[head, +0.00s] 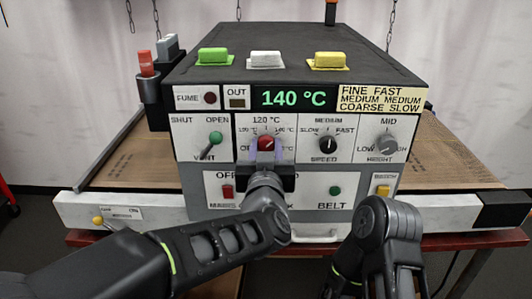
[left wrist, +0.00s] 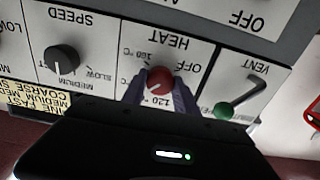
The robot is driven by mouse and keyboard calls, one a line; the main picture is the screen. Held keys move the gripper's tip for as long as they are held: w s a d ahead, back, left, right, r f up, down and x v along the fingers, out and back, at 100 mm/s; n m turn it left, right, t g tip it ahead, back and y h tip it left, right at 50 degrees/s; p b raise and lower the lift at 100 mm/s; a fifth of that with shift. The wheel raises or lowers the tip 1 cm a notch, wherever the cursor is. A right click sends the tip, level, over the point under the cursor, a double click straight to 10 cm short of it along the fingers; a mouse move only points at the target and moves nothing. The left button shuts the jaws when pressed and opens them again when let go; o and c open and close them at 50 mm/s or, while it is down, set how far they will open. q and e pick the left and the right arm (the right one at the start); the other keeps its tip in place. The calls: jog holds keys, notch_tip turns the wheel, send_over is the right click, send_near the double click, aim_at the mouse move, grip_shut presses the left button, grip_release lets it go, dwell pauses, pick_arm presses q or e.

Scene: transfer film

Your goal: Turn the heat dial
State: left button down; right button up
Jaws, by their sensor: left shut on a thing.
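The red heat dial (head: 266,144) is on the front panel of a dark grey machine (head: 300,40). My left gripper (head: 266,156) is in front of it, with its two fingers shut on the dial's sides. In the left wrist view, upside down, the dial (left wrist: 159,79) sits between the two fingers (left wrist: 160,92). The labels 120 °C, 160 °C and OFF show around it. A green display (head: 292,98) reads 140 °C. My right arm is at the lower right in the head view, and its gripper is not visible.
The black speed knob (head: 328,144) and grey height knob (head: 388,143) are to the right of the dial. The green-tipped vent lever (head: 214,138) is to its left. Below are a red switch (head: 227,191), a green button (head: 335,190) and a yellow switch (head: 382,190).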

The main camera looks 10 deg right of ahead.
pick_arm(q)
jog(key=n+b, duration=0.3)
jog(key=n, duration=0.1)
jog(key=shift+f+n, duration=0.15)
jog(key=shift+n, duration=0.15)
jog(key=n+b, duration=0.2)
jog(key=n, duration=0.2)
jog(key=shift+b, duration=0.35)
jog(key=shift+r, duration=0.2)
jog(key=c, duration=0.9)
grip_release()
jog(key=shift+c, duration=0.2)
jog(key=shift+s, duration=0.1)
jog(key=v, duration=0.7)
jog(key=shift+s+b, duration=0.3)
jog(key=shift+b, duration=0.15)
